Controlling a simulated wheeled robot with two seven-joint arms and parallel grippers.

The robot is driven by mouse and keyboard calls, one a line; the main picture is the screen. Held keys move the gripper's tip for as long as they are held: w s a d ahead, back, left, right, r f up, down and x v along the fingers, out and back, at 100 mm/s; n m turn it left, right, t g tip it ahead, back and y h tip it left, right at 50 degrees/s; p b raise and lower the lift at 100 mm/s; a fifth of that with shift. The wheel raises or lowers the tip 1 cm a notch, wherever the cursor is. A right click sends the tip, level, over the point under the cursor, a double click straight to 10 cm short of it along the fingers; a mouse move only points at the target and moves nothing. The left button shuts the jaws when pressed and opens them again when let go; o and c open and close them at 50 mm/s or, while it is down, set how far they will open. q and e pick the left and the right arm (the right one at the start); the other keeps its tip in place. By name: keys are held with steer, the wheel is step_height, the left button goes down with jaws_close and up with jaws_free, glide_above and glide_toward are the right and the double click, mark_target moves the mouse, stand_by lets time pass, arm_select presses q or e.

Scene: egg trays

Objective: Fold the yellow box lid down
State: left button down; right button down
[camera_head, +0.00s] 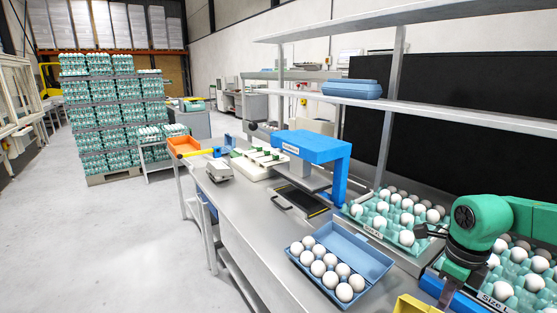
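A yellow box (412,304) shows only as a small piece at the bottom edge; the rest is cut off, so I cannot tell how its lid stands. My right arm comes in from the right. Its dark and green gripper (443,258) is above and to the right of the yellow piece, over the egg trays' near edge. Its fingertips are not clear enough to tell whether it is open or shut. My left gripper is not in view.
An open blue carton (375,262) with several white eggs lies left of the yellow box. Green egg trays (405,237) fill the right side. A blue-framed machine (318,146) stands farther back. The table's left front (238,220) is clear. A shelf (440,111) hangs above.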

steer(key=s+a+b, duration=0.1)
steer(key=s+a, duration=0.5)
steer(key=s, duration=0.1)
step_height(320, 180, up, 8)
steer(key=p, duration=0.4)
steer(key=shift+w+p, duration=0.25)
steer(key=shift+p, duration=0.15)
steer(key=shift+r, duration=0.2)
